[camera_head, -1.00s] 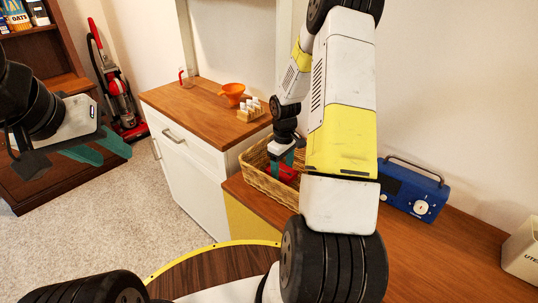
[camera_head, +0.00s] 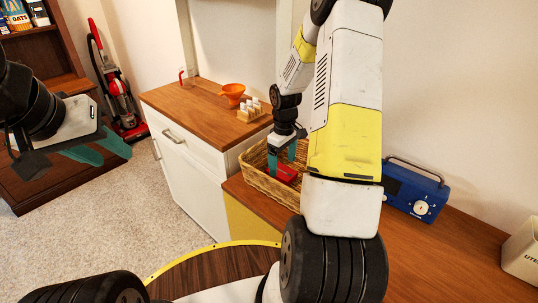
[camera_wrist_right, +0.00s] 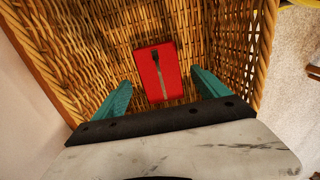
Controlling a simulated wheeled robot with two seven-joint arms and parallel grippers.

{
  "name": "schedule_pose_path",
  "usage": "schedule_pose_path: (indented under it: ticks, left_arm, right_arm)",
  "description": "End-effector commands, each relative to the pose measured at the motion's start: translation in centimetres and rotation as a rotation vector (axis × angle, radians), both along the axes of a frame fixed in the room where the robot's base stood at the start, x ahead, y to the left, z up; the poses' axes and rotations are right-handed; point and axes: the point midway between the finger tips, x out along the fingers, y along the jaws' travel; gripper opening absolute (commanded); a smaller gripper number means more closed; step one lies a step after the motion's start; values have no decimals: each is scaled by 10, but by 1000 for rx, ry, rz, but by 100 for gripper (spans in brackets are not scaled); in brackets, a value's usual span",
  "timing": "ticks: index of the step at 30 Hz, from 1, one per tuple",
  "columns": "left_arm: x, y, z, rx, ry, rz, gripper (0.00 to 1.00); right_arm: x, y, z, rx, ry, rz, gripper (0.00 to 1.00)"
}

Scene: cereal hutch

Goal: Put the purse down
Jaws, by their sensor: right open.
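The red purse (camera_wrist_right: 158,75) lies in the wicker basket (camera_wrist_right: 255,50), seen from above in the right wrist view. In the head view the purse (camera_head: 285,174) shows as a red patch inside the basket (camera_head: 262,184). My right gripper (camera_wrist_right: 160,88) is open over the basket, with one teal finger to each side of the purse and a gap on both sides. It also shows in the head view (camera_head: 283,160), pointing down into the basket. My left gripper (camera_head: 105,148) is out over the floor side at the left, with its teal fingers apart and nothing between them.
The basket stands on a wooden counter (camera_head: 440,245) with a blue radio (camera_head: 414,190) and a white utensil crock (camera_head: 522,250). A white cabinet (camera_head: 195,165) carries an orange funnel (camera_head: 233,92) and a small rack (camera_head: 250,110). A red vacuum (camera_head: 118,90) stands behind.

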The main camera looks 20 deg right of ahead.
Motion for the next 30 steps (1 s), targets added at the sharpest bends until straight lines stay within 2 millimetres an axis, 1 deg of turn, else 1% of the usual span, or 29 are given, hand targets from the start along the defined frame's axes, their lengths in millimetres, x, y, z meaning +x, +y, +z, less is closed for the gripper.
schedule_pose_path:
  ticks: [1, 7, 12, 17, 19, 20, 23, 24, 27, 30]
  left_arm:
    - [0, 0, 0, 0, 0, 0, 40]
    - [0, 0, 0, 0, 0, 0, 40]
    - [0, 0, 0, 0, 0, 0, 40]
    - [0, 0, 0, 0, 0, 0, 40]
    - [0, 0, 0, 0, 0, 0, 40]
    - [0, 0, 0, 0, 0, 0, 40]
    - [0, 0, 0, 0, 0, 0, 40]
    - [0, 0, 0, 0, 0, 0, 40]
    - [0, 0, 0, 0, 0, 0, 40]
    - [0, 0, 0, 0, 0, 0, 40]
  right_arm:
    - [2, -1, 13, -2, -6, -2, 85]
    - [1, -1, 55, -2, -5, 0, 85]
    - [1, -1, 79, -1, -3, -1, 85]
    - [-1, 2, 94, -2, -10, -7, 85]
    - [-5, 6, 109, -5, -28, -21, 85]
    - [-8, 10, 116, -6, -39, -30, 85]
    - [-22, 23, 151, -8, -92, -77, 85]
    - [-30, 29, 166, -6, -117, -100, 85]
    - [-53, 46, 201, 9, -179, -161, 85]
    - [-79, 62, 230, 37, -240, -223, 85]
